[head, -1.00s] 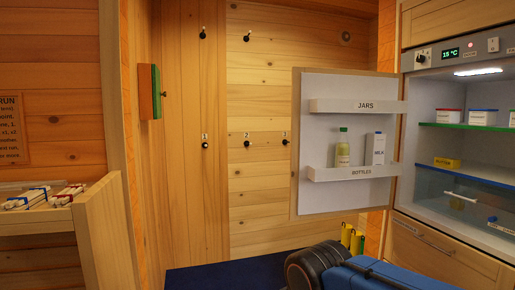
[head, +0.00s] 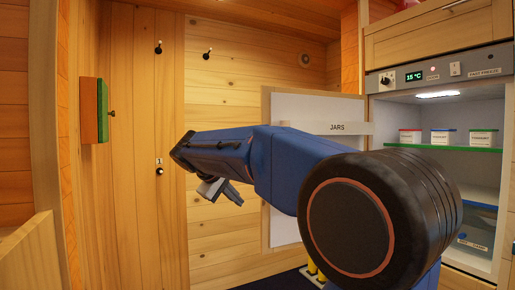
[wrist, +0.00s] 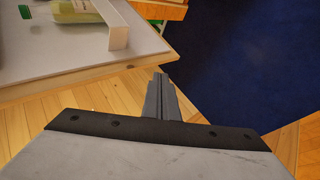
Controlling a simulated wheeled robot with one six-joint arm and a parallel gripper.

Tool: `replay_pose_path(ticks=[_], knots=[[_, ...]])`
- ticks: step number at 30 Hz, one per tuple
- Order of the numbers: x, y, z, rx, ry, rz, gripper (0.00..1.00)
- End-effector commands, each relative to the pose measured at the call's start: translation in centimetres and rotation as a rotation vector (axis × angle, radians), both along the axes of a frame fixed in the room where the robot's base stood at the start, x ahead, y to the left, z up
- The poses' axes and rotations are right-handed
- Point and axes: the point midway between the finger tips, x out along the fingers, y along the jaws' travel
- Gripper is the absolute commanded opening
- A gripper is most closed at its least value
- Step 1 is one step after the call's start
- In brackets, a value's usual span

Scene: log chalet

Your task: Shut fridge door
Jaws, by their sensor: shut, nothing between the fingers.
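The fridge (head: 462,70) stands open at the right of the head view. Its door (head: 300,108) is swung out to the left, with the white inner face and JARS shelf showing and a wooden outer edge. My arm hides much of the door's lower part. My gripper (head: 236,196) is left of the door's free edge in the head view, shut and empty. In the wrist view my gripper (wrist: 160,84) points toward the door (wrist: 62,62), close to its wooden edge; I cannot tell whether they touch. A green bottle (wrist: 87,12) shows in the door shelf.
Yogurt tubs (head: 445,136) stand on the fridge's green shelf (head: 440,148). A dark blue floor mat (wrist: 240,60) lies beside the door.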

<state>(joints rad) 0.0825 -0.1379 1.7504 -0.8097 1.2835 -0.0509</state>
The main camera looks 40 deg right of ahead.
Motion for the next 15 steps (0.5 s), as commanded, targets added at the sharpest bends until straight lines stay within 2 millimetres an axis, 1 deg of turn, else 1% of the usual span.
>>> replay_pose_path(ticks=[1,3,9,15], knots=[[1.9,-1.2,1.1,-0.043,0.011,-0.016,0.0],[4.0,-2.9,2.8,-0.106,0.023,-0.036,0.0],[9.8,-7.3,7.3,-0.284,0.057,-0.107,0.0],[15.0,-11.2,11.0,-0.46,0.086,-0.194,0.0]])
